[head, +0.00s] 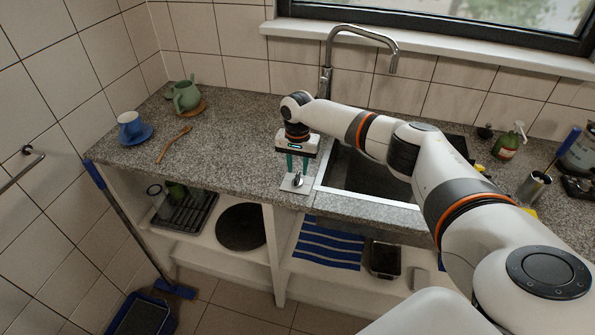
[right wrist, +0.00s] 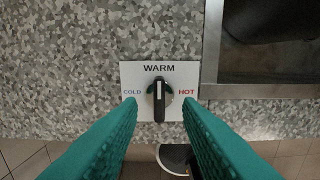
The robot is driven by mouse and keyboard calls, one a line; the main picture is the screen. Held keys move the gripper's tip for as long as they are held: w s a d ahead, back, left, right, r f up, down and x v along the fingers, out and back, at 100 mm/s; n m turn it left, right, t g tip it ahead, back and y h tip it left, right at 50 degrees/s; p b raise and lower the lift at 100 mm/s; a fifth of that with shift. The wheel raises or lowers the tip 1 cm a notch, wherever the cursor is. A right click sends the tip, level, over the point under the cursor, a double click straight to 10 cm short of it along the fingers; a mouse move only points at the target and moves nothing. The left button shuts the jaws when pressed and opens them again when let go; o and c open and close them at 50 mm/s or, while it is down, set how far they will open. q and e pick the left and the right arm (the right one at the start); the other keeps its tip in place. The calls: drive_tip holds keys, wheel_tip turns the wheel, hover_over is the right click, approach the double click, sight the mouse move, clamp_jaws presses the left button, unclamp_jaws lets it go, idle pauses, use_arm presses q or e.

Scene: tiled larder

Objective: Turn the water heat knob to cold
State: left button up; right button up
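The water heat knob (right wrist: 159,108) is a dark round knob with a raised grip bar on a white plate (right wrist: 128,75). The plate reads WARM at the top, COLD at the left and HOT at the right. The bar stands upright in the right wrist view, its white mark towards WARM. In the head view the plate (head: 287,186) lies on the counter's front part, left of the sink. My right gripper (head: 297,170) points down over it. Its teal fingers (right wrist: 160,118) are apart, one on each side of the knob, with gaps between. My left gripper is out of view.
The sink (head: 350,180) with its tall tap (head: 328,70) is right of the plate. A blue cup (head: 130,125), a wooden spoon (head: 172,146) and a green teapot (head: 186,97) stand or lie well to the left. The granite counter (head: 225,150) between is clear.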

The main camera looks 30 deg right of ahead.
sight(297, 175)
drive_tip(key=shift+a+f, duration=0.1)
drive_tip(key=shift+f, duration=1.55)
clamp_jaws()
